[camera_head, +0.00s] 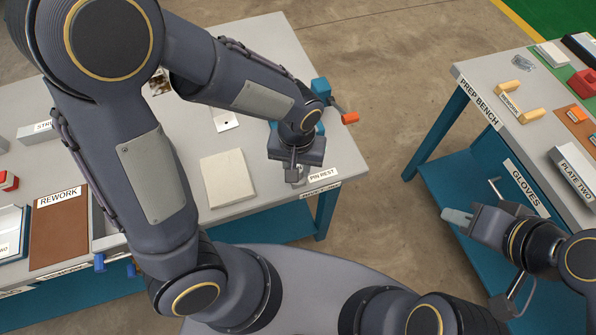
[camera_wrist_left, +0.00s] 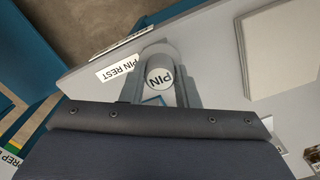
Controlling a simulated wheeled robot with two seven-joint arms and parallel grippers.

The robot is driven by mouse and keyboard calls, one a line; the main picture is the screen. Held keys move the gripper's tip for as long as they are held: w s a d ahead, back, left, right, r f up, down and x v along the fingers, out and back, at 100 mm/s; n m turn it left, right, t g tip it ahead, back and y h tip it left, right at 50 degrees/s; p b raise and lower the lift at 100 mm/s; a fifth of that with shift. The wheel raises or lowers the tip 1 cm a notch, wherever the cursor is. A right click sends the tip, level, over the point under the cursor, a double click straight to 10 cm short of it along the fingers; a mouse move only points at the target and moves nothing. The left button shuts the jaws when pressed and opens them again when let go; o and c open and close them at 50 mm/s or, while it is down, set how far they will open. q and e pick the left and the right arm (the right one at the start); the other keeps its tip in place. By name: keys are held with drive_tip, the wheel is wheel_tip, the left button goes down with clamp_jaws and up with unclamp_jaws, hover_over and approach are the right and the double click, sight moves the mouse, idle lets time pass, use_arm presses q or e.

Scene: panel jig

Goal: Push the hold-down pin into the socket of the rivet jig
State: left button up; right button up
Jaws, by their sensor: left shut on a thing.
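The hold-down pin shows in the left wrist view as a round pale head (camera_wrist_left: 160,79) marked PIN. My left gripper (camera_wrist_left: 163,83) is shut on it, with a finger at each side. In the head view my left gripper (camera_head: 296,172) is at the table's front corner by the PIN REST label (camera_head: 322,177); the wrist hides most of the pin there. Whether the pin still touches its rest cannot be told. I cannot clearly identify the rivet jig or its socket; my left arm covers much of the table. My right gripper (camera_head: 457,217) is beside the prep bench, its jaw gap unclear.
A pale square block (camera_head: 228,178) lies left of my left gripper. A small white plate with a dark spot (camera_head: 225,119) lies behind it. A blue fixture with an orange-tipped handle (camera_head: 349,118) stands at the table's right edge. Open floor separates the table from the prep bench (camera_head: 530,128).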

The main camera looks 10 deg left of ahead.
use_arm(q)
drive_tip(key=shift+r+p, duration=0.45)
drive_tip(key=shift+r, duration=0.15)
use_arm(e)
drive_tip(key=shift+r, duration=0.5)
